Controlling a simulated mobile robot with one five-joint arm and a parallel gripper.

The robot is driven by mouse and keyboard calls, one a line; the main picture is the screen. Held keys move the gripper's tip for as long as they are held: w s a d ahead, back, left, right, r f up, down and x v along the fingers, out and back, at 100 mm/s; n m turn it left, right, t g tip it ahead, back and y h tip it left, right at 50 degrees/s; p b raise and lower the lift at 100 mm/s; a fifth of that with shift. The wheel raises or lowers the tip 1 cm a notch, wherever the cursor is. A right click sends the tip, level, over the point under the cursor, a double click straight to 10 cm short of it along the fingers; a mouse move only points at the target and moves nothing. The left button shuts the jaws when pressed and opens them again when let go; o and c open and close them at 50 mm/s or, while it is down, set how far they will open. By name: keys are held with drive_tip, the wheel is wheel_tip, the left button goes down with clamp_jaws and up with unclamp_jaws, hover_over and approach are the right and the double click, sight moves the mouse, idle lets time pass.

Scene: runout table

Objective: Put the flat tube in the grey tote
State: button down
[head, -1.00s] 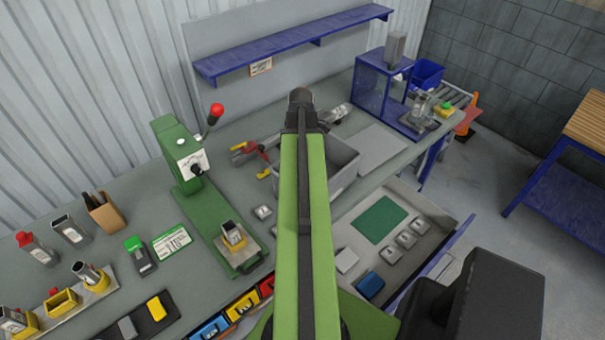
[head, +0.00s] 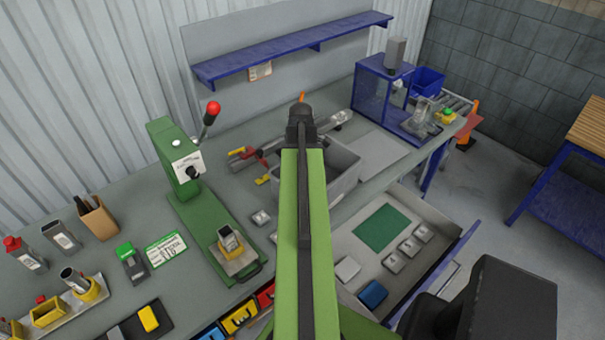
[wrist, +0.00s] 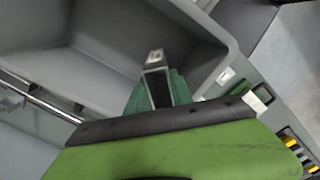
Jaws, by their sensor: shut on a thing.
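My gripper (wrist: 157,92) shows in the wrist view with green fingers, shut on the flat tube (wrist: 155,68), a grey rectangular tube with a dark open end. The tube appears against the inside of the grey tote (wrist: 85,72), near one of its corners; its height over the tote cannot be told. In the head view the grey tote (head: 347,172) stands on the bench, partly hidden behind my green arm. My gripper and the held tube are hidden there by the arm.
A green lever press (head: 178,165) stands left of the tote, with red and yellow clamps (head: 245,153) close to the tote's left side. An open drawer (head: 345,240) with small blocks juts out in front. A grey plate (head: 375,150) lies flat right of the tote.

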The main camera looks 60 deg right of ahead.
drive_tip(key=c, duration=1.1)
unclamp_jaws()
wheel_tip(320, 180, up, 13)
drive_tip(key=p, duration=1.3)
drive_tip(key=shift+r, duration=0.15)
